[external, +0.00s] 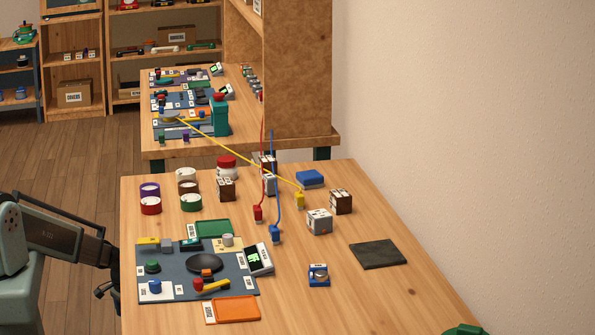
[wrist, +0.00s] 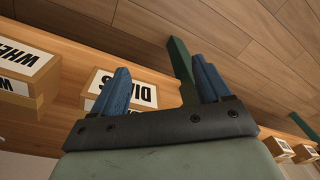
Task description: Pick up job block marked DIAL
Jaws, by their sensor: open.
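In the wrist view my gripper (wrist: 160,66) is open, with its two blue fingers apart and nothing between them that I can see held. Behind the fingers is a light wooden block with a white label reading DIAL (wrist: 140,92), upside down in this view. The left finger and the gripper body hide part of it. I cannot tell how far it is from the fingertips. A dark green post (wrist: 181,70) stands beside it, near the right finger. I cannot make out the DIAL block or the gripper's fingers in the external view.
Similar labelled blocks sit left of DIAL, one reading WHE (wrist: 30,68), and others (wrist: 277,149) at lower right. Wooden floor (wrist: 250,40) lies beyond. In the external view, a wooden table (external: 400,305) carries a blue-grey mat (external: 185,262) with phone parts, jars, cubes and coloured cords.

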